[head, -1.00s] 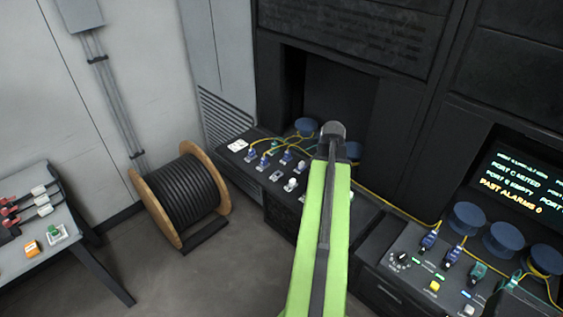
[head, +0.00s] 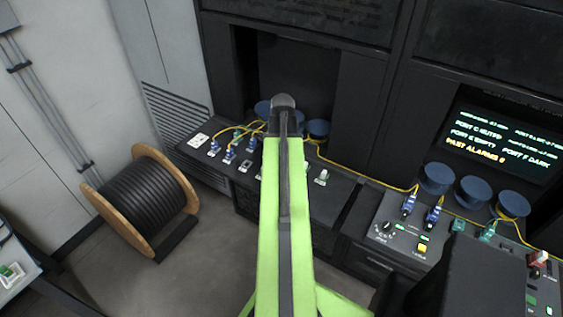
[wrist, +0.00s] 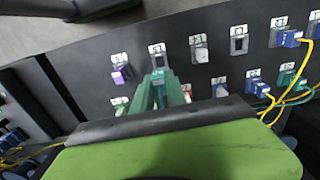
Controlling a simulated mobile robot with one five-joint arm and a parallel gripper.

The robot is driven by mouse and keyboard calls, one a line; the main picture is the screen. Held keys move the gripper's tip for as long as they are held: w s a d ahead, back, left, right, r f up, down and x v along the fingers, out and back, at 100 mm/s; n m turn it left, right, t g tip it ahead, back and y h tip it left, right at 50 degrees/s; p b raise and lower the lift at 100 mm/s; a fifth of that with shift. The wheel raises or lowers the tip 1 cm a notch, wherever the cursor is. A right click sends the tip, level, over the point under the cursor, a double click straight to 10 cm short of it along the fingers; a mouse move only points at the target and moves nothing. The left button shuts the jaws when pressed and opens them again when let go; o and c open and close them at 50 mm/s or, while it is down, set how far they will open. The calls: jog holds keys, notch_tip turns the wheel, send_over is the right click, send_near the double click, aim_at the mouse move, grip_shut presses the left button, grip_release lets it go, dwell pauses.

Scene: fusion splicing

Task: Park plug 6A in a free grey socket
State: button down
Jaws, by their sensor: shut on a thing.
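In the wrist view my gripper (wrist: 160,92) is shut on a teal-green plug (wrist: 158,78). Its label cannot be read, and the jaws largely hide its shape. It is in front of an open grey socket (wrist: 157,52); whether it touches the socket cannot be told. Another open grey socket (wrist: 239,41) is to its right, past a socket with a white cap (wrist: 201,54). In the head view my green arm reaches over the socket panel (head: 333,203) and hides the gripper and plug.
A purple-capped socket (wrist: 120,74) is left of the plug. Blue plugs (wrist: 289,38) with yellow leads are at the right; the leads could snag. In the head view a cable drum (head: 140,205) stands left, and a console (head: 400,250) with plugs stands right.

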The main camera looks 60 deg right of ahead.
jog(key=shift+f+b, duration=3.05)
jog(key=shift+f, duration=0.1)
jog(key=shift+a+f+b, duration=0.1)
jog(key=shift+f+b, duration=0.45)
jog(key=shift+r, duration=0.1)
jog(key=c, duration=1.3)
grip_release()
jog(key=shift+r, duration=0.1)
notch_tip(320, 180, up, 17)
jog(key=p, duration=1.7)
jog(key=shift+p, duration=0.3)
